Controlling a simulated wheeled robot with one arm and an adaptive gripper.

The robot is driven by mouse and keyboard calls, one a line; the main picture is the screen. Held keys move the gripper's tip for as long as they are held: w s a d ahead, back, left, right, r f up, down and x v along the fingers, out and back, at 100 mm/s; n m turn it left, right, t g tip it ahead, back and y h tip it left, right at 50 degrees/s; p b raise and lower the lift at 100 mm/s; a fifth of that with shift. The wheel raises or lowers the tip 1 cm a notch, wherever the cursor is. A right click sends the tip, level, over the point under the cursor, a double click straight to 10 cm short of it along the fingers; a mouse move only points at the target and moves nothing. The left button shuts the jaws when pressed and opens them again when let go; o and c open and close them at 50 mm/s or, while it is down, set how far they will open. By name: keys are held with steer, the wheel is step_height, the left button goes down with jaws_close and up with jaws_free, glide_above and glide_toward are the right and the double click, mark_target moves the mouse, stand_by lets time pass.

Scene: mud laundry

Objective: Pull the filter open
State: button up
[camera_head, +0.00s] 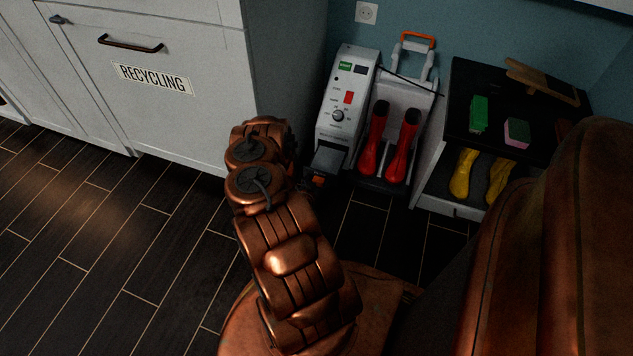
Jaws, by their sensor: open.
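The white machine (345,95) stands on the floor against the wall, with a green label, a red label and a round knob on its sloped front. A grey block (328,157), which looks like the filter, sits low at its front. How far it stands out is hard to tell. My gripper (316,182) is low in front of this block, mostly hidden behind my copper arm. Only a small dark part with a bit of orange shows there. Its jaws are open, and whether they touch the block cannot be seen.
Red boots (404,145) stand in a white rack right of the machine. A white recycling cabinet (200,115) closes off the left. Dark floor (110,250) is free at front left.

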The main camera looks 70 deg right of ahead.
steer(key=v, duration=1.2)
steer(key=shift+w+r, duration=0.1)
steer(key=shift+r, duration=0.1)
stand_by(0.3)
